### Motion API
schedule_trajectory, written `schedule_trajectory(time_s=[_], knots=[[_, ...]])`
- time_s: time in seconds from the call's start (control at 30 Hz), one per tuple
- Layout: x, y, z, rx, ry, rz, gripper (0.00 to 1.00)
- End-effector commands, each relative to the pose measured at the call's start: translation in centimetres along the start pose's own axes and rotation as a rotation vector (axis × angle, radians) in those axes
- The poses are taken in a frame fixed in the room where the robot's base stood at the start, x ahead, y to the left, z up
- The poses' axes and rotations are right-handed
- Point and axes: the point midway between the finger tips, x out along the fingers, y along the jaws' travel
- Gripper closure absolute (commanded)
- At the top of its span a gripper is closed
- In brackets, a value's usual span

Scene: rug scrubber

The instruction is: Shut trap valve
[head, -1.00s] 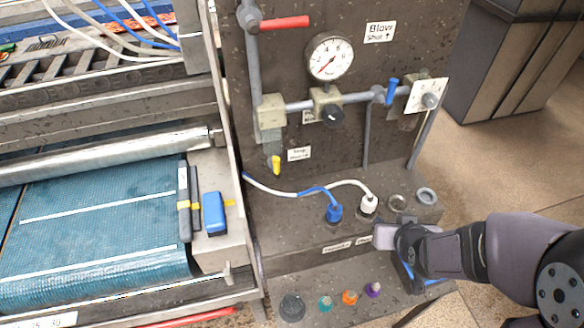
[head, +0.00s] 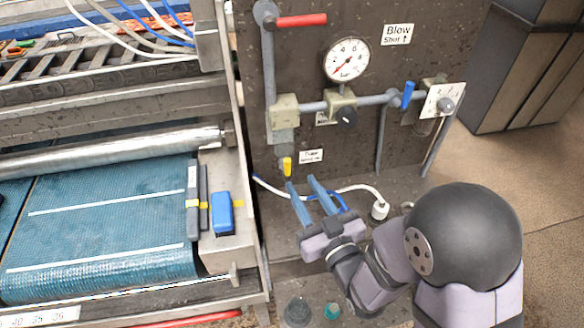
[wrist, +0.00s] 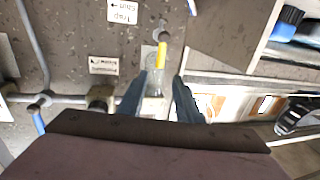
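The trap valve's small yellow lever (head: 287,166) hangs below the trap bowl on the dark panel. In the head view it points down. In the wrist view, the yellow lever (wrist: 161,55) shows just beyond my fingertips, between their lines and apart from both. My gripper (head: 304,185) is open and empty, its two blue fingers reaching toward the panel just below and right of the lever. The open fingers also show in the wrist view (wrist: 158,82). The trap label (head: 311,156) is right of the lever; it shows upside down in the wrist view (wrist: 122,12).
A red lever (head: 301,20), a gauge (head: 347,60), a black knob (head: 346,117) and a blue lever (head: 407,95) are above. A white plug (head: 380,210) with its hose is right of my fingers. A blue-belted conveyor (head: 100,215) stands left.

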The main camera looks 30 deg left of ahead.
Motion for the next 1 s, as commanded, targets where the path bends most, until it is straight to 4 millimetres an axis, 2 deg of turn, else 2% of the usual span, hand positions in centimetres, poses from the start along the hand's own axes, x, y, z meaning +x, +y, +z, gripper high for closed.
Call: schedule_trajectory(time_s=[0.17,0.6,0.8,1.0], knots=[[1.3,0.0,0.1,-0.001,0.005,-0.001,0.68],[6.3,0.1,-0.1,0.0,-0.001,0.001,0.68],[7.1,0.1,0.0,0.0,-0.001,0.001,0.68],[7.2,0.1,0.0,0.0,-0.001,0.001,0.68]])
